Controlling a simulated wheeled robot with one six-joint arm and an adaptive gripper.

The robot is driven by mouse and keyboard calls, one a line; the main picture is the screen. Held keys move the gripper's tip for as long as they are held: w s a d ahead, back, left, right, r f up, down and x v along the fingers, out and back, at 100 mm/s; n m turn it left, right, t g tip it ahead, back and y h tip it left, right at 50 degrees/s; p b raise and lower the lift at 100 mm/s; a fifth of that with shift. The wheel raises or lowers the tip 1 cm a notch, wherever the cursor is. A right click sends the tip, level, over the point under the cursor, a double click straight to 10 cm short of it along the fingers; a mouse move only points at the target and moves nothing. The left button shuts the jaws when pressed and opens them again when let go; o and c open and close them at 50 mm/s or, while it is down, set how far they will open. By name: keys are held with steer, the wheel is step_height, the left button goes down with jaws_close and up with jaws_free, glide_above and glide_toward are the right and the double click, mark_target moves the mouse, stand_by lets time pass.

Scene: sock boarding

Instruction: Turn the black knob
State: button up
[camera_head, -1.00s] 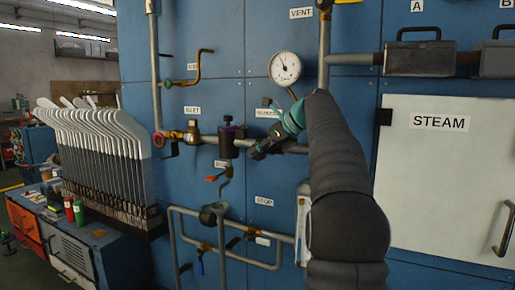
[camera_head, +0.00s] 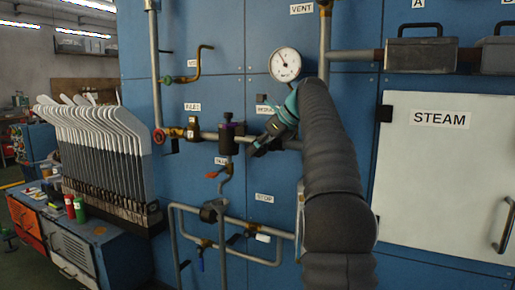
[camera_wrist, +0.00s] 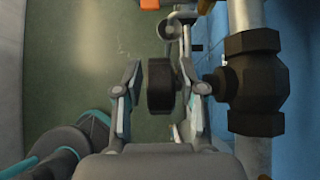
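In the wrist view a thick black knob (camera_wrist: 160,87) stands between the two fingers of my gripper (camera_wrist: 159,74). A short stem joins it to a black valve body (camera_wrist: 255,83) on the pipe at right. A gap shows between the left finger and the knob. The right finger is close to the knob's stem side; I cannot tell whether it touches. My gripper is open around the knob. In the head view my gripper (camera_head: 259,146) is at the horizontal pipe below the gauge, and it and my arm hide the knob.
A purple-ringed black valve (camera_head: 228,138) is just left of my gripper on the pipe (camera_head: 208,136). A pressure gauge (camera_head: 285,64) is above. A white STEAM door (camera_head: 440,180) is at right. A rack of sock boards (camera_head: 95,150) stands at left.

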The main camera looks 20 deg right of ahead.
steer(key=shift+s+r, duration=0.1)
steer(key=v, duration=0.7)
stand_by(0.5)
steer(key=shift+d, duration=0.1)
steer(key=shift+r, duration=0.1)
steer(key=s+a+f+n+g+h, duration=0.1)
steer(key=s+a+f+n, duration=0.2)
steer(key=s+a+n, duration=0.4)
steer(key=s+a+f+n+h, duration=0.25)
steer(key=s+a+n, duration=0.2)
steer(key=a, duration=0.45)
steer(key=s+a+f+n+h, duration=0.1)
steer(key=s+a+f+n, duration=0.2)
steer(key=s+f+n, duration=0.5)
steer(key=s+a+f+n+h, duration=0.1)
steer(key=s+a+f+n, duration=0.2)
steer(key=s+f+n, duration=0.6)
steer(key=s+f, duration=0.5)
steer(key=f, duration=0.4)
steer(key=shift+s+a, duration=0.2)
steer(key=shift+a, duration=0.05)
